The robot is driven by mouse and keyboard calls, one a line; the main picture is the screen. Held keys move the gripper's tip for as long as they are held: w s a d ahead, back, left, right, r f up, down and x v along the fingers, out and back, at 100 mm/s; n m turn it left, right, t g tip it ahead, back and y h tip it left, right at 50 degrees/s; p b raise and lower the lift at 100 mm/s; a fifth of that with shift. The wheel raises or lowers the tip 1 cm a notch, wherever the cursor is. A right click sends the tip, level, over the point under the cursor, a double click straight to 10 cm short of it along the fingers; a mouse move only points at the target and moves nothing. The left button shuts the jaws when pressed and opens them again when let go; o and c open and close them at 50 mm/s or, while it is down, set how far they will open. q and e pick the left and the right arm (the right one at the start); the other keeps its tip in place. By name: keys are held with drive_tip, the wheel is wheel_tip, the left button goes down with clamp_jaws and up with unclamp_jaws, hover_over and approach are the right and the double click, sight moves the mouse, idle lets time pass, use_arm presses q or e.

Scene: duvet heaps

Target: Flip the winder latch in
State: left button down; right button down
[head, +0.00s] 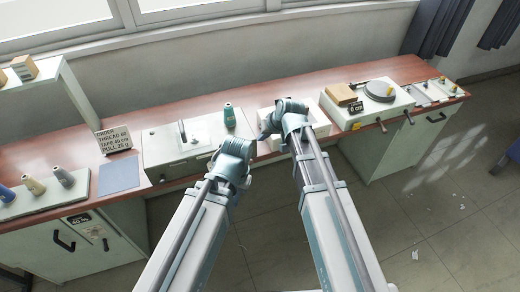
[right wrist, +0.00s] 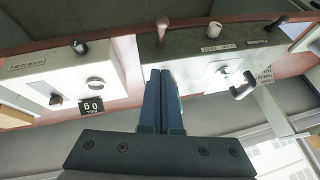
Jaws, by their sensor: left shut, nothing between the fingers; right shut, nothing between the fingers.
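The likely winder is a pale box (head: 165,150) on the bench in the head view. A white plate (head: 197,132) with a dark upright post (head: 182,131) is on its top. In the right wrist view a white plate (right wrist: 218,75) carries a dark bent piece (right wrist: 243,86), possibly the latch; I cannot tell its position for sure. My left gripper (head: 238,152) is shut and empty at the box's right front. My right gripper (head: 270,122) is shut and empty over the bench, right of the box. Its shut fingers (right wrist: 163,85) show left of the plate in the right wrist view.
A unit with a round disc (head: 379,91) and levers is right.

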drive_tip(key=shift+f, duration=0.15)
drive_tip(key=shift+s+f+b+x, duration=0.2)
drive_tip(key=shift+s+b+x, duration=0.2)
drive_tip(key=shift+b+x, duration=1.7)
drive_tip(key=shift+s+f+b+x, duration=0.25)
drive_tip(key=shift+s+b+x, duration=0.2)
drive_tip(key=shift+b+x, duration=1.65)
drive_tip(key=shift+s+f+b+x, duration=0.2)
drive_tip(key=shift+s+b+x, duration=0.2)
drive_tip(key=shift+b+x, duration=1.65)
drive_tip(key=shift+d+f, duration=0.1)
drive_tip(key=shift+d, duration=0.1)
